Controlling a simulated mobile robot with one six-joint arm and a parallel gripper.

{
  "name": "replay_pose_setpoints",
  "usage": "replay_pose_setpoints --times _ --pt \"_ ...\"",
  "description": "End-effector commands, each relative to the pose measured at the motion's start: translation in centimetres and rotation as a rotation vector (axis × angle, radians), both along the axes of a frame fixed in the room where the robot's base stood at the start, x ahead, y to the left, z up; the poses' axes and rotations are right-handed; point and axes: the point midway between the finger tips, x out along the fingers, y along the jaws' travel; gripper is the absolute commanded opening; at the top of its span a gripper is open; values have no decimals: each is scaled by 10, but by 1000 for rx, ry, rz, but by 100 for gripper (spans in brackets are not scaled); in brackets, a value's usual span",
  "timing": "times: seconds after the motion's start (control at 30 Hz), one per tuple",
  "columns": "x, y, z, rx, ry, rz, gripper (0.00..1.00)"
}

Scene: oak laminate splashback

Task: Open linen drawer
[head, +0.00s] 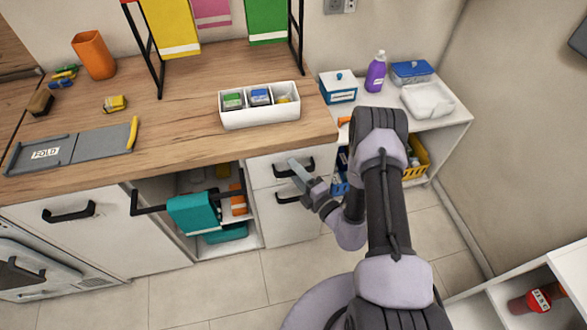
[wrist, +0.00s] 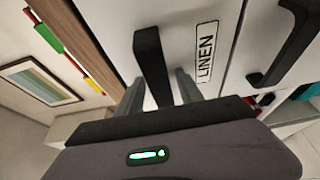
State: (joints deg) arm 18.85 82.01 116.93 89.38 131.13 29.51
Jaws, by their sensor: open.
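The linen drawer (head: 266,167) is the top white drawer under the right end of the wooden counter. Its front looks flush with the cabinet. In the wrist view, its white front carries a "LINEN" label (wrist: 205,54) beside a black bar handle (wrist: 149,55). The handle also shows in the head view (head: 311,164). My gripper (head: 297,168) is at this handle. In the wrist view, my gripper (wrist: 162,88) is open, with one finger on each side of the handle. Whether the fingers touch the handle is unclear.
A lower drawer with a black handle (head: 286,198) is just below. A white divided tray (head: 259,118) sits on the counter above. A low white shelf unit (head: 432,122) stands right.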

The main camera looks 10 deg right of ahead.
Motion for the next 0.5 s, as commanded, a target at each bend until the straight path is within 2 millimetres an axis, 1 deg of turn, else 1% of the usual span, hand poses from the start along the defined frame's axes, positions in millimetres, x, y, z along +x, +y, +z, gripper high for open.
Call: replay_pose_setpoints --times 0.07,0.17,0.2,0.3,0.5 --pt "0 0 0 0 0 0 44" --pt "0 0 0 0 0 0 26" --pt "0 0 0 0 0 0 18" --pt "0 0 0 0 0 0 0" --pt "0 0 0 0 0 0 0"
